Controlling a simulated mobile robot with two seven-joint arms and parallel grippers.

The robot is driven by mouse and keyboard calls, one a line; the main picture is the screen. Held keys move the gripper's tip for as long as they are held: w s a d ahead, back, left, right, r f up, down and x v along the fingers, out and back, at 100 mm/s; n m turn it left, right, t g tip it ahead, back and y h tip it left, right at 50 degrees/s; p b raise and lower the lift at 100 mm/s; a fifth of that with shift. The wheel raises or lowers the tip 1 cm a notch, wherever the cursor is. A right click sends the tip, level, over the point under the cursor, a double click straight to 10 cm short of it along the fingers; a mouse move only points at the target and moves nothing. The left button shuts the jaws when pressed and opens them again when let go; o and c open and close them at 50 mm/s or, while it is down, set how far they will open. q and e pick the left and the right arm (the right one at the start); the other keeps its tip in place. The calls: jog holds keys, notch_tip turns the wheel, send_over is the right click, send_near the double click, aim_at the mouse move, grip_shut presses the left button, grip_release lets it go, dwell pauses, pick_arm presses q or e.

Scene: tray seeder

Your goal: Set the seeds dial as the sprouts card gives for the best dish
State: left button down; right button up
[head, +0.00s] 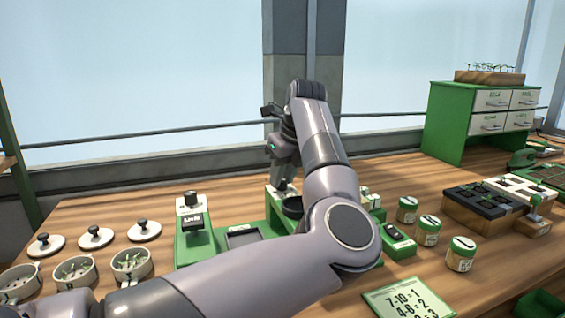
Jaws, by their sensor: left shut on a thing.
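Three round white dishes (74,270) with small sprouts in them stand at the lower left. The sprouts card (408,300), green-edged, lies at the front and reads "7-10 = 1", "4-6 = 2" and a cut-off line ending in 3. A green seeder (255,240) stands in the middle, partly behind my left arm. My left gripper (284,186) points down at its upper part, shut on what looks like a dial knob; the fingers hide most of it. Another black knob (191,198) sits on a white plate at the left, above a dark label. My right gripper is not in view.
Three white lids (95,237) with black knobs lie behind the dishes. Several jars (461,254) with green lids stand right of my arm. Black and white seed trays (484,199) and a green drawer cabinet (450,125) are farther right. Bare wood lies at the front right.

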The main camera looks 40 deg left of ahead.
pick_arm(q)
jog(key=shift+r+n+g+p, duration=0.3)
jog(key=shift+n+g+p, duration=0.1)
jog(key=shift+n+p, duration=0.5)
jog(key=n+g+p, duration=0.1)
jog(key=n+p, duration=0.1)
jog(key=n, duration=0.1)
jog(key=shift+w+f, duration=0.1)
jog(key=shift+n+g+p, duration=0.3)
jog(key=shift+n+p, duration=0.2)
jog(key=shift+p, duration=0.1)
jog(key=shift+f+n, duration=0.1)
jog(key=shift+n, duration=0.3)
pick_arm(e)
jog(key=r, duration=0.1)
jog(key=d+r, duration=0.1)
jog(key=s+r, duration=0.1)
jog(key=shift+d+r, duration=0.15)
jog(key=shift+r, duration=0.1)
pick_arm(q)
jog(key=c, duration=0.9)
grip_release()
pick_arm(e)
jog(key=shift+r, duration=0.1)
pick_arm(q)
jog(key=shift+o, duration=0.2)
jog(key=v, duration=0.7)
jog(key=shift+w, duration=0.15)
